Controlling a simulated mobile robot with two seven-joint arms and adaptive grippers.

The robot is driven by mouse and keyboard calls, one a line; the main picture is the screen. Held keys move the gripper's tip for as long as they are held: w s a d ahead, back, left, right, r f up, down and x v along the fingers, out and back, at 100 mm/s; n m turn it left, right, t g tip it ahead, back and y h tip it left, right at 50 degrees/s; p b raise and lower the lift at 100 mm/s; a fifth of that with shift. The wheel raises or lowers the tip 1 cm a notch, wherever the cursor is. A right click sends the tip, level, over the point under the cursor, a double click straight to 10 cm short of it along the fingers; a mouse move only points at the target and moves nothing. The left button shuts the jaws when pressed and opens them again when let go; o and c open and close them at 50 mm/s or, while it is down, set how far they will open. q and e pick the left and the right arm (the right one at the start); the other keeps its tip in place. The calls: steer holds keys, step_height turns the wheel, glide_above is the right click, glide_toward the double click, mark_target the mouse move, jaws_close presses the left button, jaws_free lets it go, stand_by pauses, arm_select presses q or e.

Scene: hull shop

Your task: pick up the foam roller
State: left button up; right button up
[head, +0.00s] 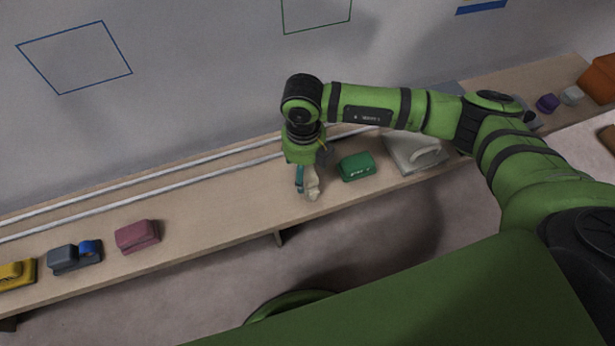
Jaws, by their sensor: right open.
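My right gripper (309,166) points down over the bench, in front of the wall, and is open. Right below it, a small cream and teal thing (311,188) shows at the fingers; it looks like the foam roller, but it is too small and partly covered to be sure. I cannot tell whether the fingers touch it. My left gripper is not in view.
The long wooden bench (205,210) carries two pale rails at its back. A green block (357,166) lies close to the right of the gripper, then a grey tray-like thing (402,150). A maroon block (137,236), a grey-blue block (68,257) and a yellow one (17,273) lie left.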

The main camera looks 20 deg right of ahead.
steer(key=shift+f, duration=1)
steer(key=c, duration=1.3)
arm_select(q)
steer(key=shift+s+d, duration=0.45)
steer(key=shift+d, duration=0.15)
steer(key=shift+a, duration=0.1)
